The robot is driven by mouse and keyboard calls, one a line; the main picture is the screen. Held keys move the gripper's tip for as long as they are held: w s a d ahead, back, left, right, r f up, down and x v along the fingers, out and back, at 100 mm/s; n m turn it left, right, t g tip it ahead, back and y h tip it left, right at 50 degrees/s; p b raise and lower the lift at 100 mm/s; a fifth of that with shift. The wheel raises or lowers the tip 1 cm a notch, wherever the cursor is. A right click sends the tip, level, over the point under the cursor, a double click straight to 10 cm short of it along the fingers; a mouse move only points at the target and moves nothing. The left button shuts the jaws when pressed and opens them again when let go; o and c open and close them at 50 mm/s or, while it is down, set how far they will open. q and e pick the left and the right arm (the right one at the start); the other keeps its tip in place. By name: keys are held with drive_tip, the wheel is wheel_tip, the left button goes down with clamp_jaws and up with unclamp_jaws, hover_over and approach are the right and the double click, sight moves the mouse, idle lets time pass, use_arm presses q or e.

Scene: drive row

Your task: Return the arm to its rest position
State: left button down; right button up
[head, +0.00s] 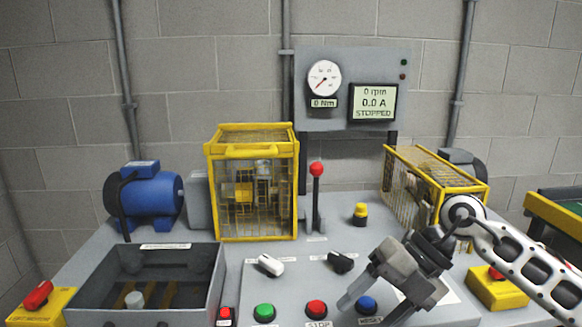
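My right arm comes in from the right edge. Its gripper (364,314) hangs over the front right of the grey control panel, with its fingers pointing down and to the left. The two fingers are spread apart and nothing is held between them. In the picture the blue button (367,304) shows in the gap between the fingers; I cannot tell how far above the panel the fingertips are. My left gripper and arm are not in view.
Near the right gripper are the red stop button (317,308), a black selector knob (341,262) and a yellow box with a red button (497,288). A yellow cage (430,185) stands behind the arm. An upright red-knobbed lever (316,190) stands mid-bench. An open grey tray (212,280) lies left.

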drive_tip(key=s+a+r+m+t+y, duration=0.2)
drive_tip(key=a+m+t+y, duration=0.1)
drive_tip(key=a+y, duration=0.3)
drive_tip(key=s+a+r+m+t+y, duration=0.1)
drive_tip(key=s+a+m+t+y, duration=0.1)
drive_tip(key=a+m+y, duration=0.4)
drive_tip(key=w+d+f+m+t+h, duration=0.2)
drive_tip(key=d+f+m+t+h, duration=0.65)
drive_tip(key=m+t, duration=0.65)
drive_tip(key=s+d+f+m+g+h, duration=0.2)
drive_tip(key=s+f+m+g+h, duration=0.1)
drive_tip(key=s+f, duration=0.3)
drive_tip(key=s+d+f+m+g+h, duration=0.3)
drive_tip(key=s+f+m+g+h, duration=0.1)
drive_tip(key=f, duration=0.7)
drive_tip(key=s+m+h, duration=0.1)
drive_tip(key=s+m, duration=0.1)
drive_tip(key=s, duration=0.1)
drive_tip(key=shift+d+g, duration=0.2)
drive_tip(key=shift+g, duration=0.1)
